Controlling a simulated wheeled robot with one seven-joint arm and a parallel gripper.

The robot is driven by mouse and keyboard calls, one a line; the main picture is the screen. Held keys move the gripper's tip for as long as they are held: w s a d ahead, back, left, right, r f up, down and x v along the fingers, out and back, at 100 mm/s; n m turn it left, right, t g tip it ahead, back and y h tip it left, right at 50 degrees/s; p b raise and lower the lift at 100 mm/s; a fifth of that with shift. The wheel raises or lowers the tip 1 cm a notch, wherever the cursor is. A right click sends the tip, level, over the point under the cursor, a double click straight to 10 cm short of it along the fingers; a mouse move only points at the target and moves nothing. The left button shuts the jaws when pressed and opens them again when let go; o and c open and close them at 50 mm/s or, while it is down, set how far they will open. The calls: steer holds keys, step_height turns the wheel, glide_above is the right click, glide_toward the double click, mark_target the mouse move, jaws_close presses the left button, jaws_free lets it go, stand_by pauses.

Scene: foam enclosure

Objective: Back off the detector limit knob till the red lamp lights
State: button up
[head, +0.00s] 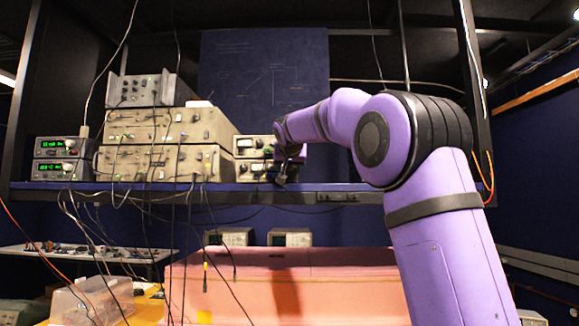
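My purple arm reaches from the right to the shelf. My gripper (285,178) is small and dark at its end, in front of the right side of a small beige instrument (246,167) with dials and knobs. The gripper covers part of that instrument's front. I cannot tell whether its fingers are open or shut, or whether it touches a knob. The detector limit knob cannot be picked out at this size. I see no lit red lamp. Two stacked units with green displays (62,147) stand at the shelf's left end.
Two large beige instruments (150,161) are stacked left of the small one, with a grey unit (138,90) on top. Loose cables hang before them and over the shelf edge (330,197). Pink foam blocks (330,290) stand below. The shelf's right part looks clear behind my arm.

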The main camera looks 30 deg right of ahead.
steer(key=v, duration=1)
steer(key=shift+s+a, duration=0.2)
steer(key=shift+s, duration=0.1)
steer(key=shift+r, duration=0.1)
steer(key=s+a+f+n+g+y, duration=0.2)
steer(key=s+a+f, duration=0.2)
steer(key=s+f, duration=0.8)
steer(key=s+a+f+n+g+y, duration=0.2)
steer(key=s+a+f, duration=0.3)
steer(key=s+f, duration=0.7)
steer(key=s+a+f+n+g+y, duration=0.2)
steer(key=s+a+f+n, duration=0.1)
steer(key=s+f, duration=0.9)
steer(key=shift+s+a+f+y, duration=0.2)
steer(key=shift+a+f+y, duration=0.2)
steer(key=shift+a+f, duration=0.25)
steer(key=shift+r, duration=0.1)
